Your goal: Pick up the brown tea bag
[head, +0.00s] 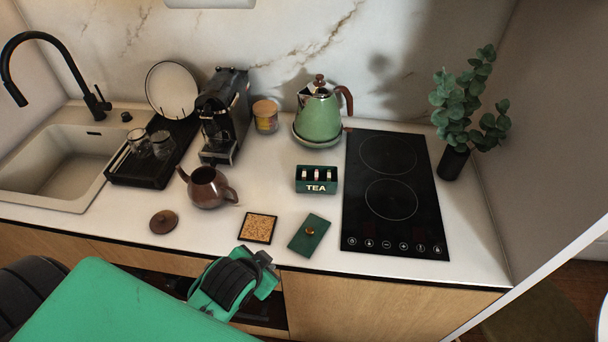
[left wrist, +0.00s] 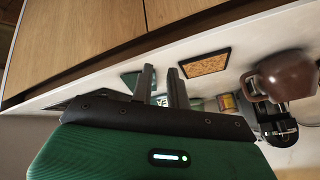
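The green tea box (head: 316,181), marked TEA, stands open on the counter left of the hob. Several pale upright items with dark gaps between them show in its slots; I cannot tell which is the brown tea bag. Its green lid with a round knob (head: 309,236) lies nearer the front edge. My left gripper (head: 267,258) is at the counter's front edge, before the lid and a cork coaster. In the left wrist view, its fingers (left wrist: 163,86) are apart with nothing held, and part of the box lettering shows between them. My right gripper is out of view.
A brown teapot (head: 208,188), its loose lid (head: 163,221) and a cork coaster (head: 258,228) lie to the left. A green kettle (head: 319,115) stands behind the box. The black hob (head: 392,195) is on the right. Bare counter surrounds the box.

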